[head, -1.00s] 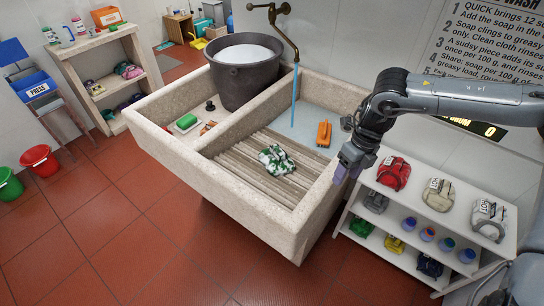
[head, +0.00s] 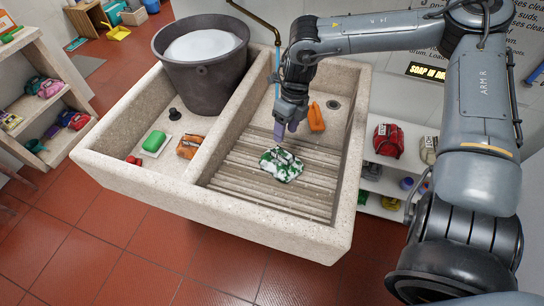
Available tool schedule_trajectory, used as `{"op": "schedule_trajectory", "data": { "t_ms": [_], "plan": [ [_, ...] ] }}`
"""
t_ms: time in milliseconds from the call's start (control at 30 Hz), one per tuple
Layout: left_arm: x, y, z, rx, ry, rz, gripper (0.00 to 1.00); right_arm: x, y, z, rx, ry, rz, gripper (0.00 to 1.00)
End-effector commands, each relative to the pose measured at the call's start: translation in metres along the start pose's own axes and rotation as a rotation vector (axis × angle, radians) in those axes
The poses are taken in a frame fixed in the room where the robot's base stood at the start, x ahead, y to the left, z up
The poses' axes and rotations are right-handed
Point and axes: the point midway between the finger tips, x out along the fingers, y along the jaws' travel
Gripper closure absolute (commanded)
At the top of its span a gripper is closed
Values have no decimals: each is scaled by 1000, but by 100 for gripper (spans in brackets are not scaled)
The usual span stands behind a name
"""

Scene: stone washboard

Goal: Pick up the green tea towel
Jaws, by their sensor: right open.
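The green tea towel (head: 282,165) lies crumpled, green with white suds or patches, on the ribbed washboard (head: 245,182) in the right basin of the stone sink. My right gripper (head: 285,132) points down just above and behind the towel, its purple fingertips apart from it as far as I can tell. The gripper is open and holds nothing. My left gripper is out of view.
A dark bucket of suds (head: 203,58) stands at the sink's back left. An orange bottle-like item (head: 316,117) is right of my gripper. Green soap (head: 154,141) and an orange brush-like item (head: 189,146) lie in the left basin.

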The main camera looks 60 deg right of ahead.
Motion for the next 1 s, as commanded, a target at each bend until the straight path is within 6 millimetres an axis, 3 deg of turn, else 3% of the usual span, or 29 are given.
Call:
{"op": "schedule_trajectory", "data": {
  "t_ms": [200, 533, 800, 1000],
  "plan": [
    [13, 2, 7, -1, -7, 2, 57, 34, -1, -1, -1, 2, 0, 43],
    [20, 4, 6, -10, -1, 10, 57, 54, -2, -1, 1, 2, 1, 43],
    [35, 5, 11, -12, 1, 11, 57, 88, -7, -3, 1, 3, -1, 43],
    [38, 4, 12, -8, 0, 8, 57, 97, -6, -2, 1, 0, 0, 43]
  ]
}}
